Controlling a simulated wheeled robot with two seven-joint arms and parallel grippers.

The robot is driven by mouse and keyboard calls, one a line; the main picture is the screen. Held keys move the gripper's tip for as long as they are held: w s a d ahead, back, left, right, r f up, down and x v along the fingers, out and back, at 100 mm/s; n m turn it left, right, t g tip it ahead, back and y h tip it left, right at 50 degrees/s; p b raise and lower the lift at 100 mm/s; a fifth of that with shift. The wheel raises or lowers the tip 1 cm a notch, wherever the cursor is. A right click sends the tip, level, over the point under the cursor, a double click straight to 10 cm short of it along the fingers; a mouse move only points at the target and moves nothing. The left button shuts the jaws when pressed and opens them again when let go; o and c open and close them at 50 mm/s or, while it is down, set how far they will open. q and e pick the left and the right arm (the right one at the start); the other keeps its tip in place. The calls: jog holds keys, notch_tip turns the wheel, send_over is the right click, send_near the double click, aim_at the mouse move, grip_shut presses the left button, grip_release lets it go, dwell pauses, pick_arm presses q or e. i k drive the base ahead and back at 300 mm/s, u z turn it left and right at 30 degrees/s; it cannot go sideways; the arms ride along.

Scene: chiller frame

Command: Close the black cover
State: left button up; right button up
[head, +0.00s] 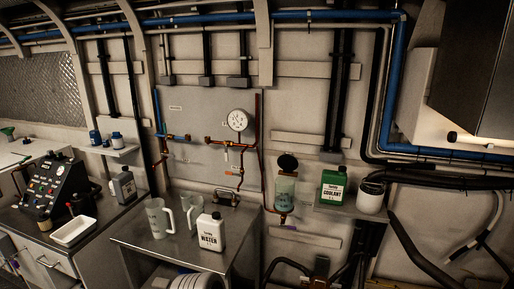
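The black cover (288,162) is a small round dark lid. It stands raised above the mouth of a translucent, pale green reservoir (285,192) mounted on the wall in the middle of the view. The cover looks tilted up and open, with its flat face toward me. The reservoir joins a copper pipe at its base. I see neither of my grippers in the head view, and nothing touches the cover.
A green coolant bottle (333,188) and a white pot (371,196) stand on a shelf right of the reservoir. A white water bottle (211,231) and a jug (159,217) stand on the metal bench (184,248) at left. Dark hoses hang below the shelf.

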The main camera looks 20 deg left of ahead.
aim_at(287, 162)
jog(key=u, duration=0.85)
jog(key=i, duration=0.85)
jog(key=u, duration=0.4)
